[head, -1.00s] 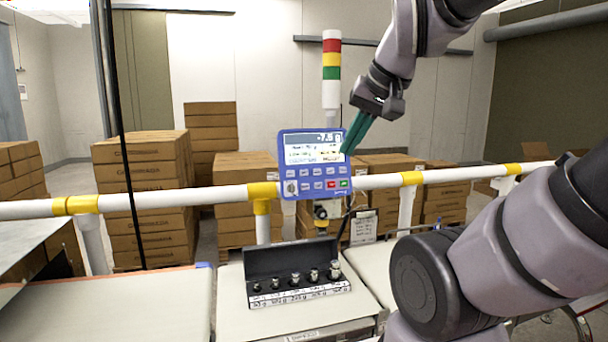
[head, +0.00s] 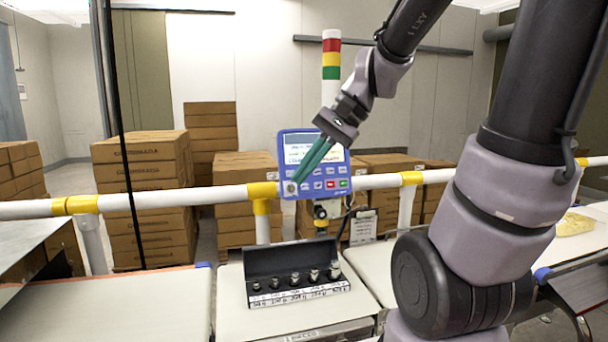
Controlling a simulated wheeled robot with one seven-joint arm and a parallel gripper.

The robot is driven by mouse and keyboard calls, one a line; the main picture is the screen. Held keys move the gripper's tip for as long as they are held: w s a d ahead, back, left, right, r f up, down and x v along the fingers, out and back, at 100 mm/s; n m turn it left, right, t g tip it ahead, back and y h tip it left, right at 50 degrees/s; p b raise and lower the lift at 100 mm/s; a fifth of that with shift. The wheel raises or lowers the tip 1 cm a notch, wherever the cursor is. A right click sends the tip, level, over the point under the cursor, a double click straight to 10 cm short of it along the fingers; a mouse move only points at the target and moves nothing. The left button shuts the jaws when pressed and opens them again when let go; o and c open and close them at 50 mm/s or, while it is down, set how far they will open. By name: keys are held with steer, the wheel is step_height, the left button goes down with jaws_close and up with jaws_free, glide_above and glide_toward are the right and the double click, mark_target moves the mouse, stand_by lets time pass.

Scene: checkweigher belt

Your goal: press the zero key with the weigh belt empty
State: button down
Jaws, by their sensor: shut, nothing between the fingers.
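The blue weigh terminal (head: 328,190) with its screen and rows of keys is mounted at the white rail behind the belts. My gripper (head: 295,179) is shut and empty, its green fingers slanting down to the left across the terminal's front. The fingertips are over the left part of the key rows. I cannot tell whether they touch a key, and the key under them is hidden. The weigh belt (head: 235,318) in the middle is not empty: an open black case (head: 262,262) with several small metal weights (head: 295,279) stands on it.
A white rail with yellow joints (head: 160,200) runs across behind the belts. A red, yellow and green signal tower (head: 331,60) stands behind the terminal. Stacked cartons (head: 145,200) fill the back. A yellowish item (head: 573,224) lies on the right belt.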

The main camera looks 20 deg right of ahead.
steer(key=w+a+m+t+y, duration=0.3)
steer(key=w+m+y, duration=0.75)
steer(key=w, duration=0.55)
steer(key=w+d+f+m+t+h, duration=0.3)
steer(key=w+d+f+m+t, duration=0.2)
steer(key=w+d+m+t, duration=0.2)
steer(key=w+d+f+m+t+h, duration=0.4)
steer(key=w+d+m+t, duration=0.3)
steer(key=d+t, duration=0.1)
steer(key=shift+d+f+m, duration=0.15)
steer(key=shift+f+m, duration=0.2)
steer(key=shift+w+h, duration=0.1)
steer(key=shift+h, duration=0.15)
steer(key=w+f, duration=0.2)
steer(key=w, duration=0.6)
steer(key=shift+w+f, duration=0.2)
steer(key=shift+w, duration=0.15)
steer(key=shift+w+f, duration=0.1)
steer(key=shift+w, duration=0.15)
